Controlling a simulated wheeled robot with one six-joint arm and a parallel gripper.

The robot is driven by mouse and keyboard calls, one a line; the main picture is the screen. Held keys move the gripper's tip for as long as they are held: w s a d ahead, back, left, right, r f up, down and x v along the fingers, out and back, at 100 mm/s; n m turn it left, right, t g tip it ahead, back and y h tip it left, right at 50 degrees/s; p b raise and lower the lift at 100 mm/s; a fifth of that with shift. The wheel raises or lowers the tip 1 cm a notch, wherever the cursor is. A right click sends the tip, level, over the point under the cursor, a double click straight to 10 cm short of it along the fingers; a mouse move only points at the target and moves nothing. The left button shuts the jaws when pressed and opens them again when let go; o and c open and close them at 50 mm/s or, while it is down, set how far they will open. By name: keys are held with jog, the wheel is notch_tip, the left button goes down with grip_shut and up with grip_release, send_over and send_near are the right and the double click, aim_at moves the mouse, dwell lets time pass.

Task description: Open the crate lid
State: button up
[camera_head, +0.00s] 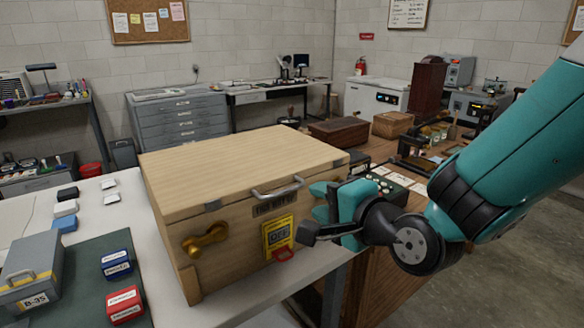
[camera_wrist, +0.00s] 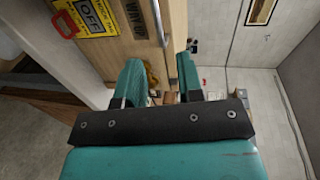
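The wooden crate (camera_head: 232,262) stands on the white table with its pale lid (camera_head: 235,165) lying flat and closed on top. A metal bar handle (camera_head: 278,190) is fixed on the lid's front edge; in the wrist view the handle (camera_wrist: 163,28) shows just beyond the gap between the fingers. A yellow OFF label (camera_head: 278,236) and a red tag (camera_head: 284,255) are on the crate front. My gripper (camera_head: 320,200) is open and empty, right of the handle and close to the crate front. It also shows in the wrist view (camera_wrist: 160,64). Contact with the handle is not visible.
Left on the table are a grey toolbox (camera_head: 32,280), a blue box (camera_head: 117,265) and a red box (camera_head: 124,304). A wooden bench with boxes and trays stands behind my arm. Space above the lid is clear.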

aim_at(293, 190)
jog(key=p+x, duration=0.4)
jog(key=x, duration=0.5)
jog(key=shift+w+f, duration=0.2)
jog(key=shift+w, duration=0.15)
jog(key=shift+c, duration=0.4)
grip_shut()
